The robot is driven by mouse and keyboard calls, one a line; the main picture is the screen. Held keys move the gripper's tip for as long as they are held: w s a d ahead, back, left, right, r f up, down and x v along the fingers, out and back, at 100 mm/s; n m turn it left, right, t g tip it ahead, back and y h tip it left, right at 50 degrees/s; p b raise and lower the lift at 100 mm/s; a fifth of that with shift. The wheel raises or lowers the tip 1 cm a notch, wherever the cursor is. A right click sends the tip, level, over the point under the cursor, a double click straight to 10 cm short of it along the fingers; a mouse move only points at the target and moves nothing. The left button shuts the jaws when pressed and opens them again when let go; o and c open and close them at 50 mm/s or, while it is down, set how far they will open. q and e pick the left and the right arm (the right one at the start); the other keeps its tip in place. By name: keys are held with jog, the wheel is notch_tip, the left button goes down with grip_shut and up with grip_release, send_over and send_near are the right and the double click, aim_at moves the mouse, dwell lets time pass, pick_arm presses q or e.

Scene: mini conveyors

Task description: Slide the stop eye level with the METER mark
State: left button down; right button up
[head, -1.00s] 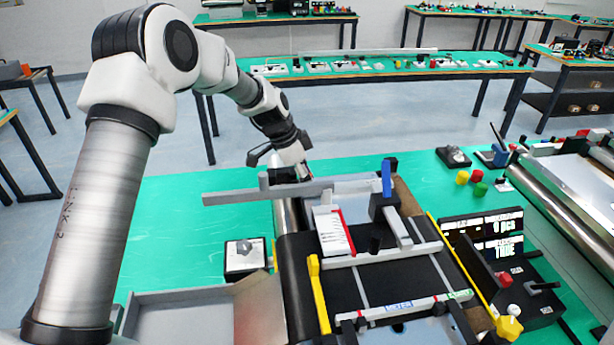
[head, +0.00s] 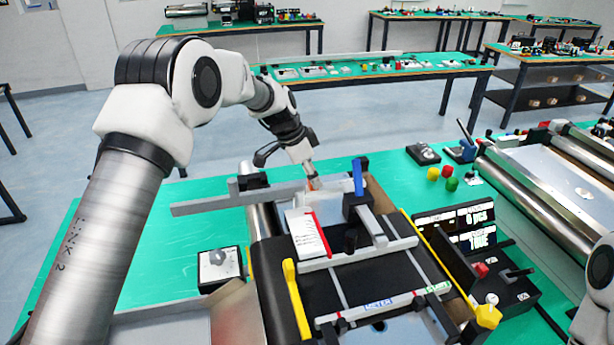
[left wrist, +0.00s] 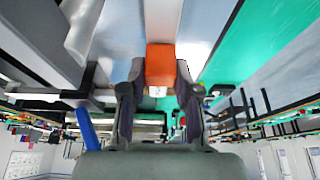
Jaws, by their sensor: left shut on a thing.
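My left gripper (head: 313,184) reaches down at the far side of the machine, by a long grey bar (head: 215,201). In the left wrist view my left gripper (left wrist: 160,92) is shut on an orange block (left wrist: 160,65), one finger at each side. The block may be the stop eye; I cannot tell for certain. Only a small orange patch of it shows in the head view. The blue METER mark (head: 380,303) is on the pale strip across the front of the machine, with a green label (head: 437,289) to its right. My right gripper is not in view.
A blue upright (head: 357,178) stands right of the left gripper. A yellow lever (head: 296,298) and a white card with a red edge (head: 308,235) are on the machine. A display box (head: 455,222) is at right. Small coloured pieces lie beyond it.

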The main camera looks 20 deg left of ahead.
pick_arm(q)
jog(key=c, duration=1.1)
grip_release()
jog(key=shift+s+f, duration=0.15)
jog(key=shift+f, duration=0.1)
jog(key=shift+o, duration=1.3)
jog(key=shift+w, duration=0.2)
jog(key=shift+r, duration=0.1)
jog(key=v, duration=1.1)
jog(key=shift+r, duration=0.4)
jog(key=shift+s+a, duration=0.1)
